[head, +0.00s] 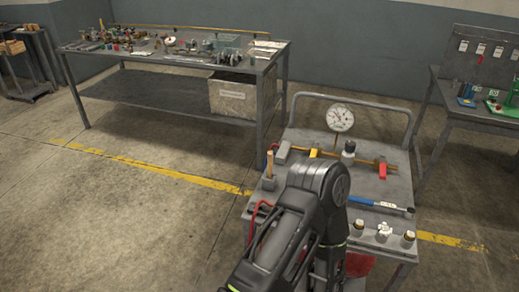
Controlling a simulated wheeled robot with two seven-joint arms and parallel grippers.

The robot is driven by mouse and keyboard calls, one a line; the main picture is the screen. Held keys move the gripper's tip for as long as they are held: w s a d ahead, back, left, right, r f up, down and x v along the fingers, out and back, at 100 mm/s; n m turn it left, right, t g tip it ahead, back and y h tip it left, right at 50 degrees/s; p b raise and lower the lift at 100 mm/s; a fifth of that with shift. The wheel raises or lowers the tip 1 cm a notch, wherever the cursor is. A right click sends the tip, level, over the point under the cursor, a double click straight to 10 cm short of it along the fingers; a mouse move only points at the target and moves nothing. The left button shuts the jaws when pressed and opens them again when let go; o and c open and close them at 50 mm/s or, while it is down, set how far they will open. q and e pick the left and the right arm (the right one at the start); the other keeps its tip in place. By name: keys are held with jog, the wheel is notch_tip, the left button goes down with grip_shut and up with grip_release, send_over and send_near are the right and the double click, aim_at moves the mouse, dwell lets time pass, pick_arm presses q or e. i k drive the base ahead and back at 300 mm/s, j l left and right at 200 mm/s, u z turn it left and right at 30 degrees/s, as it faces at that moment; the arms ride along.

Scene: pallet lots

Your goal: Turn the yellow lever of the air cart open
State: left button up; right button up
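The air cart (400,190) is a grey wheeled-looking table with a raised rail at its back, right of centre in the head view. A brass pipe (340,158) runs across its top. The yellow lever (314,153) is a small yellow piece near the left part of this pipe; its exact angle is too small to tell. A round white gauge (340,118) stands behind the pipe. A red lever (382,170) sits at the pipe's right. One of my arms rises from the bottom and covers the cart's front left. Neither gripper shows.
A wooden-handled tool (269,165) stands at the cart's left edge. A blue-handled tool (378,204) and several small bottles (383,232) are at the front right. A cluttered workbench (170,60) is behind left; another bench (460,110) is at right. Floor at left is clear.

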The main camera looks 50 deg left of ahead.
aim_at(314, 154)
jog(key=u, duration=1.3)
